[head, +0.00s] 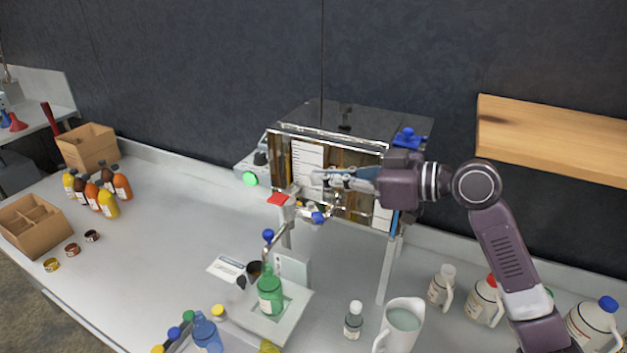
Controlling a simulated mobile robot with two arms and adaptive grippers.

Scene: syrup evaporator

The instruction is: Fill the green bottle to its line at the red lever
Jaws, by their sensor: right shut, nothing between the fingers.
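The green bottle (270,292) stands upright on a pale platform (291,318) at the front of the counter. Its line and liquid level are too small to make out. The red lever (279,199) is above and behind the bottle, at the lower left of the glass-fronted evaporator (335,170). My right gripper (322,178) reaches in from the right in front of the evaporator. Its fingers are shut and empty, pointing left, a little up and right of the red lever and apart from it in the picture. My left gripper is out of view.
A blue-knobbed lever (268,236) rises behind the bottle, and another blue knob (319,217) sits under my gripper. A blue bottle (206,334) is front left. The counter's left middle is clear.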

